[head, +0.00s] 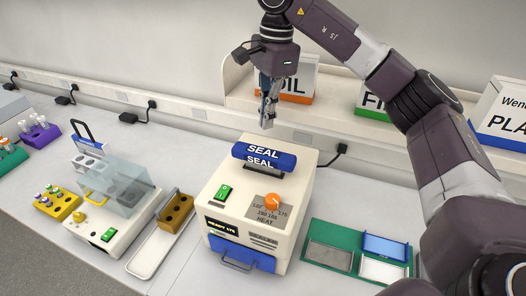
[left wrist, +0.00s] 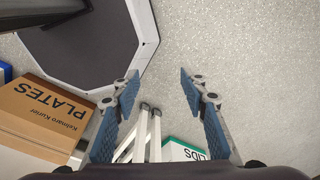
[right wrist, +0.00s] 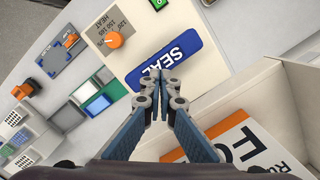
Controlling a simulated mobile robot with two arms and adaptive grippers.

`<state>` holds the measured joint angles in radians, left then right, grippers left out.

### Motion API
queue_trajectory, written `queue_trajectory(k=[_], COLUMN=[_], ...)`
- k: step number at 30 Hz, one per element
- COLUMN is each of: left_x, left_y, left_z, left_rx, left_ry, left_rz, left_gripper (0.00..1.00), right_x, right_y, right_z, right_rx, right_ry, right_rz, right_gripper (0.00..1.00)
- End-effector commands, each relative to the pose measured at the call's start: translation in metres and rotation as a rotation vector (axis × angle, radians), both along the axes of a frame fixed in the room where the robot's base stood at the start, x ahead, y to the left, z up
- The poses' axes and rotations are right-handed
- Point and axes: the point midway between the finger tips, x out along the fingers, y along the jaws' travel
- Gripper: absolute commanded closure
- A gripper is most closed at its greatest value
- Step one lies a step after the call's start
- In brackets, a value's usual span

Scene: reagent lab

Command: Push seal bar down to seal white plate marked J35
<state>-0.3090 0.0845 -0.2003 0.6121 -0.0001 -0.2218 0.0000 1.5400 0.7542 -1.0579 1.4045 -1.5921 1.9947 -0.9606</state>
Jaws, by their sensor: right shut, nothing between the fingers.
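The blue seal bar (head: 264,156), lettered SEAL, sits on top of the cream heat sealer (head: 228,192). It also shows in the right wrist view (right wrist: 187,57). My right gripper (head: 267,122) is shut and empty, pointing down above and just behind the bar. In the right wrist view its fingertips (right wrist: 163,80) overlap the bar's edge in the picture; I cannot tell whether they touch. The sealer's blue front drawer (head: 238,256) looks closed and hides whatever is inside. No J35 marking is readable. My left gripper (left wrist: 160,82) is open and empty over the floor.
The sealer has a green switch (head: 223,192) and an orange heat knob (head: 272,202). A green holder (head: 318,265) with grey, blue and white plates lies to its right. A clear-lidded device (head: 118,190) and a tray stand left. Bins labelled FOIL (head: 298,85) line the wall shelf.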

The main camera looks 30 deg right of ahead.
Motion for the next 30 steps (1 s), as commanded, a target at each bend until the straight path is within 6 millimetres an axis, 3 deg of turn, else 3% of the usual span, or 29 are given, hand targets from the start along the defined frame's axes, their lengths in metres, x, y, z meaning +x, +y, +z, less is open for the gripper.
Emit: queue_trajectory(k=[11,18,30], left_x=[0.019,0.018,0.013], left_y=[-0.004,-0.006,-0.006], left_z=[-0.031,-0.053,-0.055], left_rx=[-0.005,-0.008,-0.007], left_ry=[-0.029,-0.027,-0.019], left_rz=[0.002,0.002,0.002], left_gripper=[0.6,0.6,0.6], right_x=[0.0,0.0,-0.001], right_y=[0.003,0.006,0.007], right_z=[-0.039,-0.066,-0.069], right_rx=[0.0,0.0,0.0], right_ry=[0.001,0.0,0.0], right_rz=[0.0,0.0,0.0], right_gripper=[1.0,1.0,1.0])
